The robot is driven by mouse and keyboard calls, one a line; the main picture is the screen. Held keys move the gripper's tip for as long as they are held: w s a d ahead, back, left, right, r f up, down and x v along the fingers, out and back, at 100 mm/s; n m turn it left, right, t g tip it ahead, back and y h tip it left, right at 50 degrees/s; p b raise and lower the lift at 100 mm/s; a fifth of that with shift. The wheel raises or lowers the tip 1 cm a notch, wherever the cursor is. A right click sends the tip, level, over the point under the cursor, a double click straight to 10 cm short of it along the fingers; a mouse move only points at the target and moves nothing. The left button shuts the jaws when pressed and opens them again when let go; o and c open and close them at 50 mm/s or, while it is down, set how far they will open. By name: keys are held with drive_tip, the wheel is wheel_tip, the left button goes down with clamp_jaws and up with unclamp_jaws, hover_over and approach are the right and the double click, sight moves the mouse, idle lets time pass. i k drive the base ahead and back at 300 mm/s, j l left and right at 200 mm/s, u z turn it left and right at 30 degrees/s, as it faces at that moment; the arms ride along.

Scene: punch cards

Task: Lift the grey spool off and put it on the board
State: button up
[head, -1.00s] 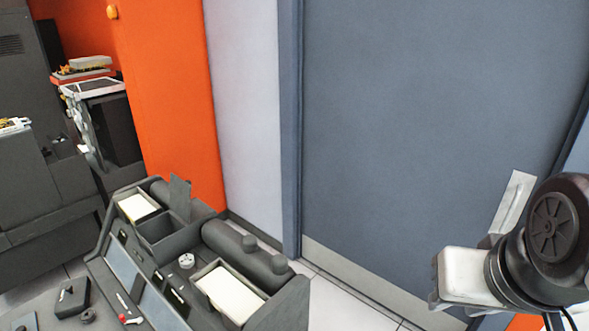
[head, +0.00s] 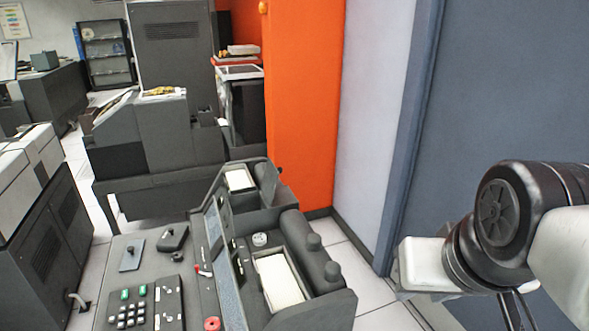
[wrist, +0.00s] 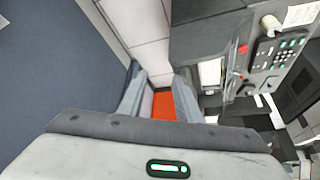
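Several small parts lie on the dark console desk in the head view. A small pale grey round piece (head: 260,239) sits beside the card trough, and a dark ring-like piece (head: 177,256) lies in front of a black block with a knob (head: 172,238). I cannot tell which is the grey spool. A flat grey plate (head: 131,255) with a small dark peg, possibly the board, lies left of the block. My gripper (wrist: 160,88) is open and empty, with fingers apart. In the head view it is right of the console, away from these pieces, its fingertips hidden.
The raised card unit with a cream card stack (head: 280,281) stands between the desk parts and my arm. A blue-grey wall (head: 500,90) is behind my arm.

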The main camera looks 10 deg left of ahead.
sight(263, 242)
drive_tip(key=i+l+u, duration=0.15)
drive_tip(key=u, duration=0.25)
drive_tip(key=l+u, duration=0.4)
drive_tip(key=i+l+u, duration=0.15)
drive_tip(key=u, duration=0.25)
drive_tip(key=l+u, duration=0.45)
drive_tip(key=l, duration=0.3)
